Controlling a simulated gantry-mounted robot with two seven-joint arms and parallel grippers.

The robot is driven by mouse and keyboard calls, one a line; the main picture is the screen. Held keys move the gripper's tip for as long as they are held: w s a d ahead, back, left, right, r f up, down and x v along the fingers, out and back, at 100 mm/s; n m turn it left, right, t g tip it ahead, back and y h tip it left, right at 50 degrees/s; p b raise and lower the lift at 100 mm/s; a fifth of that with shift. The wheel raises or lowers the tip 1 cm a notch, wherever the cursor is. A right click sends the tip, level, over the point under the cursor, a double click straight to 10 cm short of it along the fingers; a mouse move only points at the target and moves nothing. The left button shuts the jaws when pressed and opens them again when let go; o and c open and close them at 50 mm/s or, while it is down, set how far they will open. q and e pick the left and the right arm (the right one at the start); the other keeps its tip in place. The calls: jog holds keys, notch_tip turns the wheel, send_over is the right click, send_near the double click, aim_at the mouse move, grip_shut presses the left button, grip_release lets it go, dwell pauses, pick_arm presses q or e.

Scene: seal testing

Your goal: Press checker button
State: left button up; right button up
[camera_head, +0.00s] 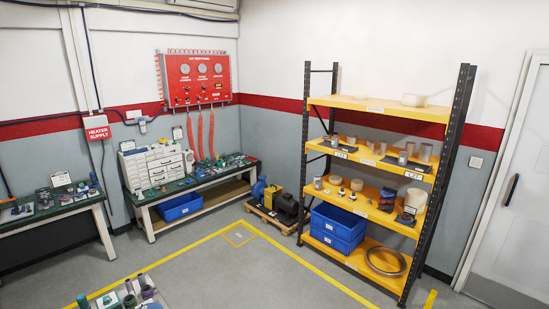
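No checker is clearly identifiable in the head view. A red test panel (193,80) with three round gauges and small controls hangs on the far wall, with red hoses running down from it. Its controls are too small to tell apart. Neither of my grippers shows in this view.
A yellow shelf rack (377,179) with rings, cylinders and blue bins stands at the right. A green-topped workbench (190,181) with white drawers is below the panel. Another bench (60,208) is at the left. Grey floor (230,275) between them is mostly clear. A door (515,190) is at right.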

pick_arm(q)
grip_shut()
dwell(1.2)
